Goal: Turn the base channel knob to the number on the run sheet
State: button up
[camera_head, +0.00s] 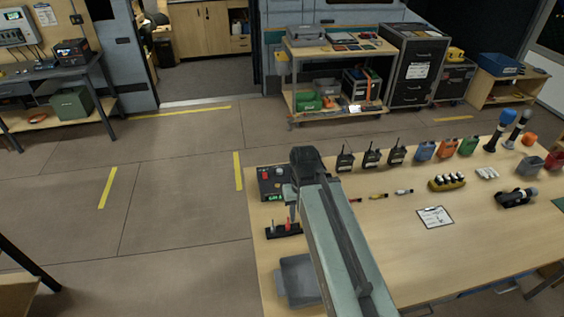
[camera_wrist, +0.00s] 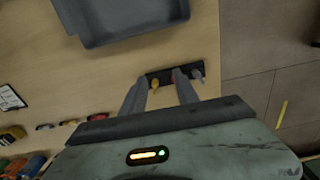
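My gripper (camera_head: 291,207) hangs beside the dark box, partly hidden by my arm. In the wrist view my gripper (camera_wrist: 160,78) has its fingers apart, with nothing held, over a black rack (camera_wrist: 166,76). The box is outside that view.
The black rack (camera_head: 283,232) holds small red and other coloured upright pieces. A grey tray (camera_head: 295,281) lies in front of it. Radios (camera_head: 371,156), coloured packs (camera_head: 446,148) and microphones (camera_head: 500,130) stand along the far table edge. Open floor lies left of the table.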

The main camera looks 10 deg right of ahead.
jog(key=shift+a, duration=0.15)
jog(key=shift+o, duration=1)
jog(key=shift+a, duration=0.1)
jog(key=n+b, duration=0.1)
jog(key=n, duration=1.2)
send_over(280, 170)
jog(key=shift+f, duration=0.55)
notch_tip(280, 170, down, 8)
jog(key=b, duration=0.8)
jog(key=shift+r, duration=0.1)
grip_shut()
